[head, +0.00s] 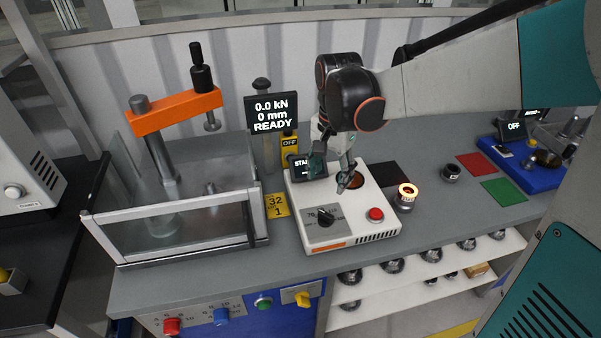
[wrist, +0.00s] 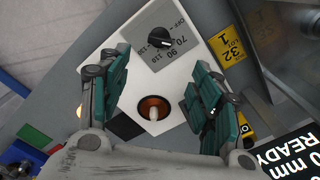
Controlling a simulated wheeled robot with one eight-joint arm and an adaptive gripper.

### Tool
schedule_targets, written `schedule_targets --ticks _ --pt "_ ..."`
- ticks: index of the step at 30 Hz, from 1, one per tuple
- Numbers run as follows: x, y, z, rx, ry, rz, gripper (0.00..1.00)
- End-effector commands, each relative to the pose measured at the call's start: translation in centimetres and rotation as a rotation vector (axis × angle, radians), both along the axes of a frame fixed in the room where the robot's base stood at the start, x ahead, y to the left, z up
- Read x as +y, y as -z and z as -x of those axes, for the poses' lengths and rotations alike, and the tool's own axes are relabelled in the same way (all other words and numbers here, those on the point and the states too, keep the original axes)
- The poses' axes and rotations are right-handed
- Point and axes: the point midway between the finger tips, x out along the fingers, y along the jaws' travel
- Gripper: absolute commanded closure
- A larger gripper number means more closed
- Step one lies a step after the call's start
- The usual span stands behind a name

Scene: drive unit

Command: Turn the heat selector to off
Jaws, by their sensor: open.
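The heat selector (head: 325,217) is a black knob on a grey plate at the front left of a white heater box (head: 350,236). In the wrist view the knob (wrist: 160,40) sits near the top centre, with "OFF" and several numbers printed around it. Which mark it points at is too small to tell. My gripper (head: 332,168) is open and empty above the back of the box, behind the knob and apart from it. In the wrist view its teal-padded fingers (wrist: 163,82) stand wide apart on either side of an orange-brown round well.
A red button (head: 375,214) is right of the knob. A press with a clear guard (head: 175,215) stands left.

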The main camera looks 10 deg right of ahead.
Motion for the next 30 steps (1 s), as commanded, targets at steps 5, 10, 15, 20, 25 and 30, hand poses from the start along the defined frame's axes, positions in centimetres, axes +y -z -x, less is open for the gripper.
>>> schedule_targets --ticks 5,10,15,20,25,30 --pt "-0.1 1.8 0.0 0.003 0.01 0.0 0.42" --pt "-0.1 5.0 -0.1 0.002 0.008 0.0 0.42" --pt "0.0 8.4 -0.1 0.001 0.007 0.0 0.42" --pt "0.0 11.2 -0.1 0.001 0.007 0.0 0.42" --pt "0.0 13.0 -0.1 0.001 0.007 0.0 0.42" --pt "0.0 13.7 -0.1 0.001 0.006 0.0 0.42"
